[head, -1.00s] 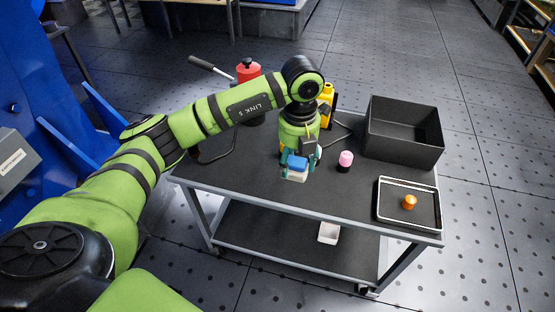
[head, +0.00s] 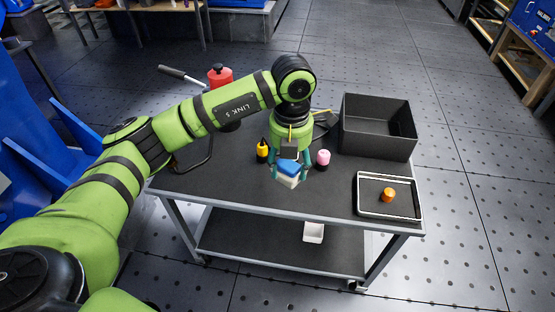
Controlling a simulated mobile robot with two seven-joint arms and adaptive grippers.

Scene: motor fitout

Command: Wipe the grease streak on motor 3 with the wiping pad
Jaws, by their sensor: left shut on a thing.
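My left gripper (head: 289,172) is shut on a small block with a blue top and a white lower part, which looks like the wiping pad (head: 287,180). The pad is tilted and held over the dark top of the cart (head: 230,185); I cannot tell whether it touches. I cannot make out motor 3 or a grease streak in view. My right gripper is not in view.
A yellow bottle (head: 262,152) and a pink-topped item (head: 322,159) stand on either side of the gripper. A black bin (head: 378,140), a tray (head: 372,210) with an orange knob (head: 387,195), and a red can (head: 220,77) are nearby. The front left cart top is clear.

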